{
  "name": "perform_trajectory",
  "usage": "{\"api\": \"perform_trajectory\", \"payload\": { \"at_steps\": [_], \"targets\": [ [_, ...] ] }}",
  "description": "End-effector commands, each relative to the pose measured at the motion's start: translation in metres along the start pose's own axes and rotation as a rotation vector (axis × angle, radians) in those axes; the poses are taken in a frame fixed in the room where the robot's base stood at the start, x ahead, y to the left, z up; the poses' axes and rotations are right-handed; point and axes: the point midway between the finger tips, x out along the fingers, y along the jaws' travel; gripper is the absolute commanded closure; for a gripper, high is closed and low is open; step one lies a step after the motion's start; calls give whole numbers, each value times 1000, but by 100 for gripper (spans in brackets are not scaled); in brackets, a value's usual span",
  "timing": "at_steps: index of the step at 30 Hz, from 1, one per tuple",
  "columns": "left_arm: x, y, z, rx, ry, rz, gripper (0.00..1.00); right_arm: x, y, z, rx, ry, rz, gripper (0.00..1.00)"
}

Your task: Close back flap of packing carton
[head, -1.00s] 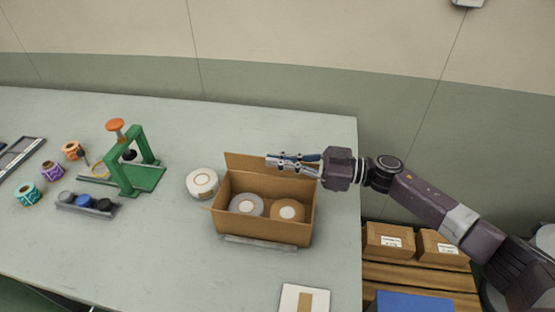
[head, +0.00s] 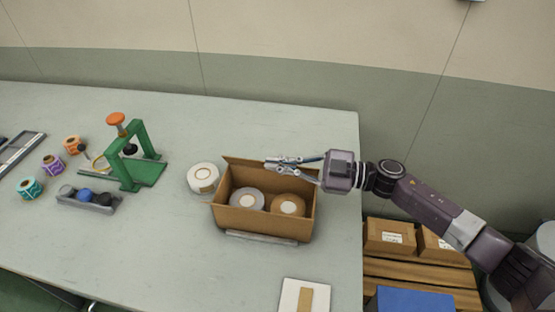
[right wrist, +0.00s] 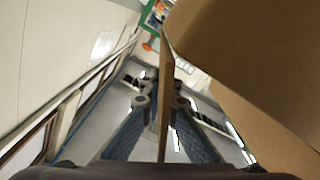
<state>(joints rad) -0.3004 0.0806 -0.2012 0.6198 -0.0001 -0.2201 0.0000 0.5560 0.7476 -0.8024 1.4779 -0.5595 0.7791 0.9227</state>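The brown packing carton (head: 262,221) stands open on the table, with a grey-rimmed roll (head: 246,199) and a brown roll (head: 288,205) inside. Its back flap (head: 241,167) stands up along the far edge, partly hidden by my right gripper (head: 268,165). That gripper reaches in from the right at the flap's upper edge. In the right wrist view the flap (right wrist: 164,60) shows nearly edge-on between the two fingers, which look closed on it. Carton cardboard (right wrist: 255,50) fills the right of that view. My left gripper is not in view.
A white roll (head: 203,177) stands close to the carton's left side. A green press (head: 133,155), a tray of knobs (head: 88,199) and several small coloured rolls (head: 52,165) lie further left. A white card (head: 304,296) lies in front. The table behind the carton is clear.

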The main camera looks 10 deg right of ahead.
Motion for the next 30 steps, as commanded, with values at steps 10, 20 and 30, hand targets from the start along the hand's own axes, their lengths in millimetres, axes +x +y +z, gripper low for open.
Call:
{"api": "perform_trajectory", "payload": {
  "at_steps": [10,20,30],
  "targets": [
    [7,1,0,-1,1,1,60,0,-9,2,-155,-1,0,100],
    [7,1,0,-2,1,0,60,0,-11,1,-185,-1,0,100],
    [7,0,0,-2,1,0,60,0,-11,1,-184,-1,0,85]
  ]
}}
